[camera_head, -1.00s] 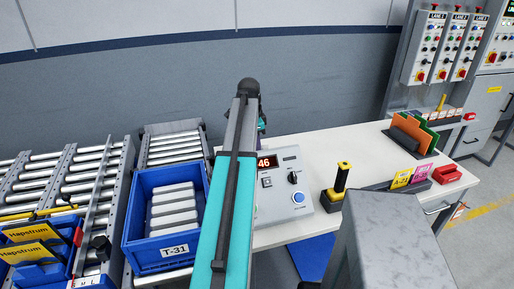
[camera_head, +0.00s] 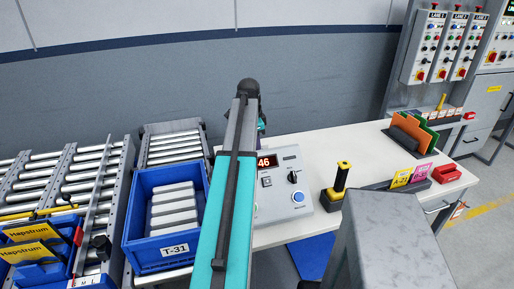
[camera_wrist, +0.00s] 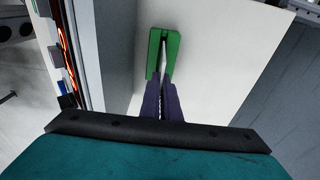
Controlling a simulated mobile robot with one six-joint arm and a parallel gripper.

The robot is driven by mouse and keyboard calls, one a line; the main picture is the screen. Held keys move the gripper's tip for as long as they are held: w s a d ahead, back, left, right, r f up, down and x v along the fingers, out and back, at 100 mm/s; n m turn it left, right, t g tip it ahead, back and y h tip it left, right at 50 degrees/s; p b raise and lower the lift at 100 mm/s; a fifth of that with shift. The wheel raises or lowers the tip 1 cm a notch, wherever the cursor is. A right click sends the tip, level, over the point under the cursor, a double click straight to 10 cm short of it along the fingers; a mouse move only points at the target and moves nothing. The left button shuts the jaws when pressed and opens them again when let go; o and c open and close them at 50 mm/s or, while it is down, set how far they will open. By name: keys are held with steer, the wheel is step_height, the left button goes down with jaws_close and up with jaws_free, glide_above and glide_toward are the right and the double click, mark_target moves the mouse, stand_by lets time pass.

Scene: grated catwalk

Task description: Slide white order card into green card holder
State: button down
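The green card holder (camera_wrist: 163,42) shows in the wrist view, standing on the pale tabletop with a narrow slot facing my gripper. My gripper's purple fingers (camera_wrist: 164,84) are close together right at the near end of the holder. A thin white sliver, the white order card (camera_wrist: 163,63) seen edge-on, shows between the fingertips and runs into the slot area. How deep it sits I cannot tell. In the head view my arm hides the holder and the card, and only a bit of my gripper shows past the arm.
A grey console (camera_head: 284,192) with a red display and a blue button stands on the white table (camera_head: 331,150). A yellow-black hand tool (camera_head: 338,185) stands to its right. A blue tote (camera_head: 136,215) of pale blocks sits left of my arm. Colored cards in a rack (camera_head: 408,133) are farther right.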

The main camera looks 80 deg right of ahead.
steer(key=shift+f+b, duration=0.5)
steer(key=shift+f, duration=1.35)
steer(key=c, duration=1.5)
jaws_free()
steer(key=shift+c, duration=0.2)
steer(key=shift+r, duration=0.1)
steer(key=shift+s+r+p, duration=0.1)
steer(key=shift+r+p, duration=2.5)
steer(key=shift+r, duration=1.35)
